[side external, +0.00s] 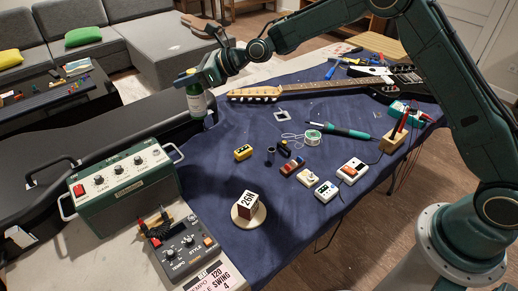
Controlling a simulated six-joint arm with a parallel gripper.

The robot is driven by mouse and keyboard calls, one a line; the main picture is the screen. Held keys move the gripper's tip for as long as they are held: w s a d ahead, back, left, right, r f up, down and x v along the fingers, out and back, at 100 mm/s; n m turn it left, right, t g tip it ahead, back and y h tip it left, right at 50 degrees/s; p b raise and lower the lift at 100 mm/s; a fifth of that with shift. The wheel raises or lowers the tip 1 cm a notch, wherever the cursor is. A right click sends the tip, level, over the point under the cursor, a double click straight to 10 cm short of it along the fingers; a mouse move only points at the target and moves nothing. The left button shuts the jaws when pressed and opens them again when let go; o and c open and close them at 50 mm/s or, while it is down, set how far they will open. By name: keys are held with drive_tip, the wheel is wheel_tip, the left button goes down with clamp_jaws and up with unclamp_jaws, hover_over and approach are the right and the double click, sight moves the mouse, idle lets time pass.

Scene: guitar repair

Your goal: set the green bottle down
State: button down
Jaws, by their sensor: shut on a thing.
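The green bottle (196,103) has a pale label and is at the upper left of the blue cloth, near the edge of the black case. My gripper (192,80) is shut on the bottle's upper part. The bottle looks about upright. I cannot tell whether its base touches the surface below. The gripper hides its top.
The black guitar case (120,128) lies left of the bottle. A guitar neck (290,93) lies to its right. The blue cloth (225,135) is bare just below the bottle. Small pedals, a solder spool (312,137) and a green amplifier box (122,187) stand nearer the front.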

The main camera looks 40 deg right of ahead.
wheel_tip(320, 180, down, 14)
idle(0.4)
drive_tip(key=shift+f, duration=2.1)
drive_tip(key=shift+f, duration=0.1)
drive_tip(key=c, duration=1.2)
unclamp_jaws()
drive_tip(key=v, duration=1.2)
